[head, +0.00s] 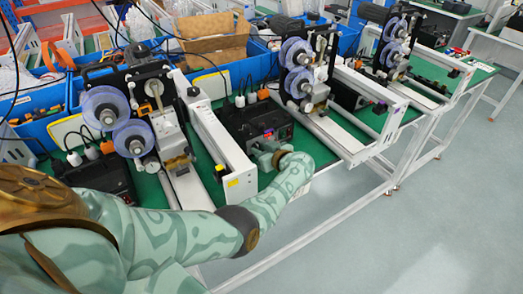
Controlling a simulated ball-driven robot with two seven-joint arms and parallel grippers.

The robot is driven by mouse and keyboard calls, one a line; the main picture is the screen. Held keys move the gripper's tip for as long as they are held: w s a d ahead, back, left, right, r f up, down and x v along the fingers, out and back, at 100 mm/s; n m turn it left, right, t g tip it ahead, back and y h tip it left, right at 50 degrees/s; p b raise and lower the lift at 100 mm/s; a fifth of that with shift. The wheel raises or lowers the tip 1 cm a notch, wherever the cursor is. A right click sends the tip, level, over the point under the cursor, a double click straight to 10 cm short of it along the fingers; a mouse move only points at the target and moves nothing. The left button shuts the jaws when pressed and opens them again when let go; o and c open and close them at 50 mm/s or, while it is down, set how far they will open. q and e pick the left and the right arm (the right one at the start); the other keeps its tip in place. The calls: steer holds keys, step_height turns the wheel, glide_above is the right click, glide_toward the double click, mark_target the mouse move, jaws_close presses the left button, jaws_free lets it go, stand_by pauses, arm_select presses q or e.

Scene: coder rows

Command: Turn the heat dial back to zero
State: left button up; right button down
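A black control box (240,118) stands on the green bench top between two coder machines, with a small lit red display or lamp on its front face. No heat dial can be made out on it; my gripper covers part of its front. My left arm reaches in from the left, and my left gripper (266,150) is right at the box's lower front. Its fingers are small and partly hidden, so I cannot tell if they are open or touching a dial. My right gripper is not in view.
Coder machines with clear purple-tinted reels (105,103) stand to the left and right (298,55) of the box. A white rail (218,138) runs close to the left of my gripper. Blue bins (228,70) line the back. The grey floor (410,220) in front is clear.

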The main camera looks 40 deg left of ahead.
arm_select(q)
steer(key=shift+s+r+n+t+p, duration=0.1)
steer(key=shift+n+t+p, duration=0.2)
steer(key=shift+n+p, duration=0.25)
steer(key=shift+s+n+t+p, duration=0.1)
steer(key=shift+n+t+p, duration=0.5)
steer(key=shift+n+p, duration=0.05)
steer(key=shift+s+f+n+t+h+p, duration=0.15)
steer(key=shift+n+t+h+p, duration=0.35)
steer(key=shift+n, duration=0.5)
steer(key=shift+f, duration=0.1)
steer(key=o, duration=1)
